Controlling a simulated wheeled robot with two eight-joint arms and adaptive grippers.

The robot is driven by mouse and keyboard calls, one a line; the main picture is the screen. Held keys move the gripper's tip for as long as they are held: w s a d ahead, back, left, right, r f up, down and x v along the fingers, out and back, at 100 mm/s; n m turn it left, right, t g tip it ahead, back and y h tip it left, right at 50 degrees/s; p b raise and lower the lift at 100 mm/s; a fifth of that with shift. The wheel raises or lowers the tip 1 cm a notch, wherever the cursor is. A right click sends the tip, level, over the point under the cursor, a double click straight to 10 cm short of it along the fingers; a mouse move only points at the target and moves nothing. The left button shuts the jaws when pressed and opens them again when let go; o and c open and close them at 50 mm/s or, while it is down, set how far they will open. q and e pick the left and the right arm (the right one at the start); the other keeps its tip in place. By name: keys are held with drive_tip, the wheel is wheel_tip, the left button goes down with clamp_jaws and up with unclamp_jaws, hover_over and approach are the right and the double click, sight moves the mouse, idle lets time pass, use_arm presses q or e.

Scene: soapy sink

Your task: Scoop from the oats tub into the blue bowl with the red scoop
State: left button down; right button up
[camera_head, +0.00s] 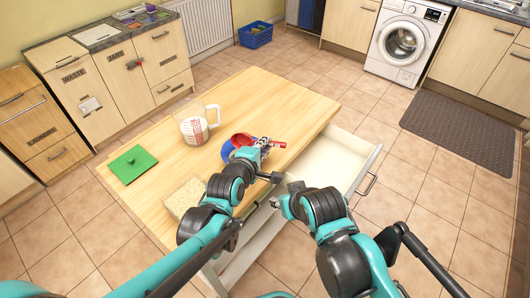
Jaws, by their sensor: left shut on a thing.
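The red scoop (241,139) is held by my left gripper (262,144), which is shut on its handle. The scoop's head is over the blue bowl (228,151), which stands on the wooden table and is partly hidden by the scoop and my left arm. I cannot tell what the scoop holds. The oats tub (184,196), an open square tub with beige contents, stands at the table's near left edge, left of my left arm. My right gripper (279,203) is empty as far as I see, near the table's front edge; its fingers are too small to read.
A clear measuring jug (198,125) with white contents stands behind the bowl. An open drawer (335,165) juts out at the table's right. The table's far right part is clear.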

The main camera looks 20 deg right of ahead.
use_arm(q)
drive_tip(key=r+g+y+p, duration=0.1)
drive_tip(key=g+y+p, duration=0.1)
drive_tip(key=g+p, duration=0.2)
drive_tip(key=r+g+y+p, duration=0.1)
drive_tip(key=g+y+p, duration=0.2)
drive_tip(key=p, duration=0.3)
drive_tip(key=r+g+y+p, duration=0.2)
drive_tip(key=g+p, duration=0.2)
drive_tip(key=p, duration=0.1)
drive_tip(key=shift+w+d+g, duration=0.2)
drive_tip(key=shift+w+g, duration=0.1)
drive_tip(key=shift+w, duration=0.05)
idle(0.3)
